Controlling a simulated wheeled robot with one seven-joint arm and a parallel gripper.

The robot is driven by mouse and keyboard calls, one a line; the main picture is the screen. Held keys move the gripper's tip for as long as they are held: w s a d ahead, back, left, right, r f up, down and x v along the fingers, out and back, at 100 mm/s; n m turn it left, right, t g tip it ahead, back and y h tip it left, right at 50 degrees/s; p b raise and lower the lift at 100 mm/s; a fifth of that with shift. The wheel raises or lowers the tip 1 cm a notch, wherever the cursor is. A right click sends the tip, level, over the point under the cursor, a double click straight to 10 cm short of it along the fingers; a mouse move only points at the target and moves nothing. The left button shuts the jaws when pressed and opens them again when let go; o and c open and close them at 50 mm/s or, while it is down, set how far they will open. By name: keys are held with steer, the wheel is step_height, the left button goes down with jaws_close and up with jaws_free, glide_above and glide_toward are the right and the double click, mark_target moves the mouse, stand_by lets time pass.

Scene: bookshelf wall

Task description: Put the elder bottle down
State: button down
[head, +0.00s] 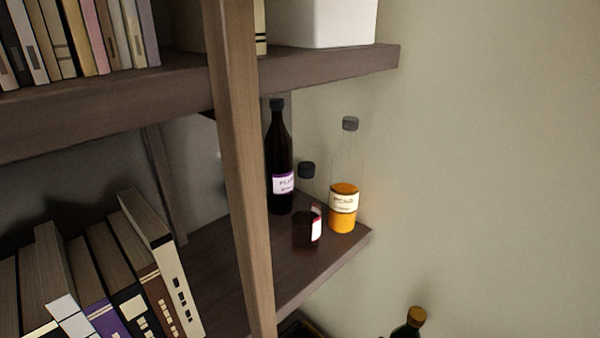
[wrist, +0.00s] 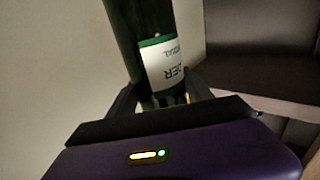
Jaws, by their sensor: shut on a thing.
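The elder bottle (wrist: 145,25) is dark green with a white label, upside down in the wrist view, whose letters end in "DER". My gripper (wrist: 160,95) is shut on it, with a finger on either side near the label. In the head view, the top of a green bottle with a brownish-gold cap (head: 416,316) shows at the bottom edge, right of the shelf and in front of the wall; it appears to be the same bottle. Its lower part is out of frame there, and my gripper is not seen in that view.
The lower shelf board (head: 310,262) holds a tall dark bottle (head: 280,150), a small dark bottle (head: 305,225) and a clear bottle of orange liquid (head: 343,208). A wooden upright (head: 240,170) separates them from the books (head: 110,275). Bare board shows in front of the bottles.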

steer(key=s+a+f+h, duration=0.1)
steer(key=s+f, duration=0.5)
steer(key=f, duration=0.3)
steer(key=shift+s+f+m, duration=0.25)
steer(key=shift+s+m, duration=0.05)
steer(key=shift+s, duration=0.05)
